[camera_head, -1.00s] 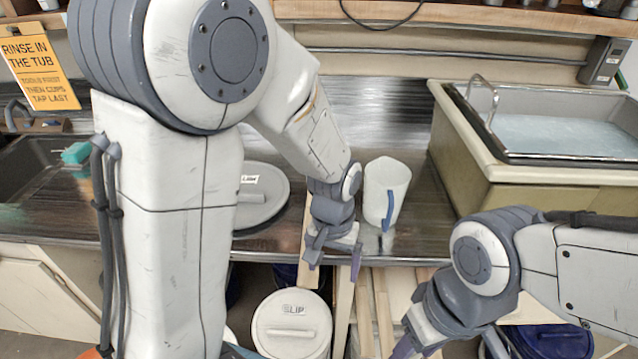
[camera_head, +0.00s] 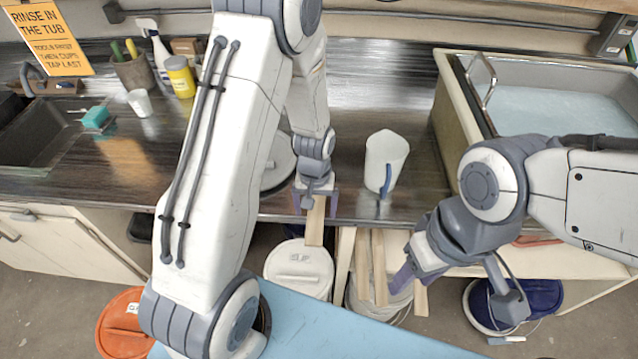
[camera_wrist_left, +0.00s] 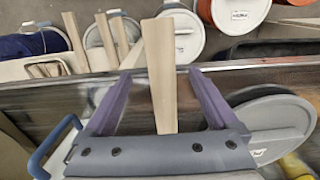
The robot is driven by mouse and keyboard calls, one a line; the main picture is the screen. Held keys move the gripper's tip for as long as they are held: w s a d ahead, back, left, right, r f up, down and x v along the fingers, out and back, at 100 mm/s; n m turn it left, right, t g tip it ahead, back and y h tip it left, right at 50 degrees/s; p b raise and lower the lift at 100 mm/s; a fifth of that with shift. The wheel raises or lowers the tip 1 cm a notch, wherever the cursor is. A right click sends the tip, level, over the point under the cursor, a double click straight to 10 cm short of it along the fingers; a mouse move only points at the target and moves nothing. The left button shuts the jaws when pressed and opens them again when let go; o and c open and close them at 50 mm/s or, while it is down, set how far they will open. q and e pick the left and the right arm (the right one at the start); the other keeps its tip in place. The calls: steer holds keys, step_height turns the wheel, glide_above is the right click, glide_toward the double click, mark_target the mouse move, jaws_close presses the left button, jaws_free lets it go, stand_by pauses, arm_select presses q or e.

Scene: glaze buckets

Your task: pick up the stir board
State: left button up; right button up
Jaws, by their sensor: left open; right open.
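The stir board (camera_head: 315,222) is a pale, flat wooden strip at the counter's front edge, beside the white-lidded bucket (camera_head: 298,272). My left gripper (camera_head: 315,203) is open over its top end, with one finger on each side. In the left wrist view the board (camera_wrist_left: 158,70) runs between the two purple fingers (camera_wrist_left: 159,78), with gaps visible on both sides.
A white pitcher (camera_head: 386,160) with a blue handle stands on the counter (camera_head: 420,190), right of my left gripper. A grey round lid (camera_wrist_left: 270,122) is close by. A blue bucket (camera_head: 530,300) and an orange one (camera_head: 122,325) stand on the floor. A water tub (camera_head: 560,105) is at right.

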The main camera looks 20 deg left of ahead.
mark_target(315, 222)
arm_select(q)
step_height(315, 222, down, 4)
steer(key=shift+w+a+r+p, duration=0.15)
steer(key=shift+p, duration=0.8)
steer(key=shift+f, duration=0.7)
jaws_close()
